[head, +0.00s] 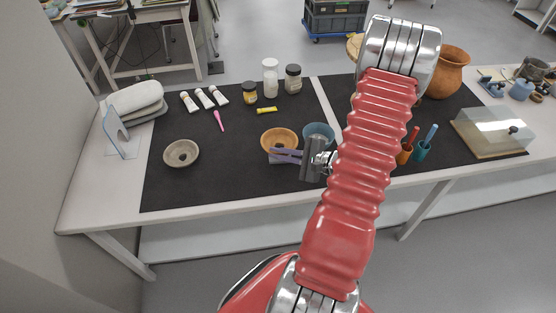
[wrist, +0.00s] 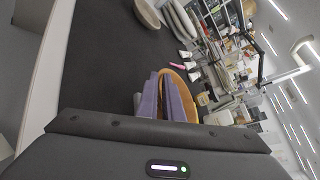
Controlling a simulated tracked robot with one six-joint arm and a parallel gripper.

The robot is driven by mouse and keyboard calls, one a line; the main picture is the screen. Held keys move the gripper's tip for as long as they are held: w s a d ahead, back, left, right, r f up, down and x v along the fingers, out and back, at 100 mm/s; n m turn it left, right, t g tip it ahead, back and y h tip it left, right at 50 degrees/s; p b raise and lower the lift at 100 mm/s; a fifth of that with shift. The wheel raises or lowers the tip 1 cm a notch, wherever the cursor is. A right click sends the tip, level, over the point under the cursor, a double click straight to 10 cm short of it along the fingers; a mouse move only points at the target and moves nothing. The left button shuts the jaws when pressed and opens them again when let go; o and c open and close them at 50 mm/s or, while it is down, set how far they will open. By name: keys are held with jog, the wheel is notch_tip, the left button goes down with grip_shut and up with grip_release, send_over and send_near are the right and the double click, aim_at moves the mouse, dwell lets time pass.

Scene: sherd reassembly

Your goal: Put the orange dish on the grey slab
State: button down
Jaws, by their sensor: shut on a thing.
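The orange dish (head: 279,138) is an open round bowl at the middle of the black mat; it also shows in the wrist view (wrist: 193,97). My gripper (head: 275,154) reaches it from the right, with its purple fingers shut on the near rim. In the wrist view the fingers (wrist: 166,96) stand on either side of the dish wall. A small part of the grey slab (head: 277,161) shows just under the near side of the dish and the fingers. The dish and fingers hide the rest of it, and I cannot tell whether the dish touches it.
A blue bowl (head: 319,131) stands close right of the dish, partly behind my gripper. A grey-beige bowl (head: 181,153) lies at left. Jars (head: 270,80), tubes (head: 204,98) and a pink tool (head: 218,120) lie farther back. The black mat (head: 225,185) is clear in front.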

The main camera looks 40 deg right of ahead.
jog(key=shift+f, duration=1.65)
jog(key=c, duration=1.9)
grip_release()
jog(key=v, duration=1.2)
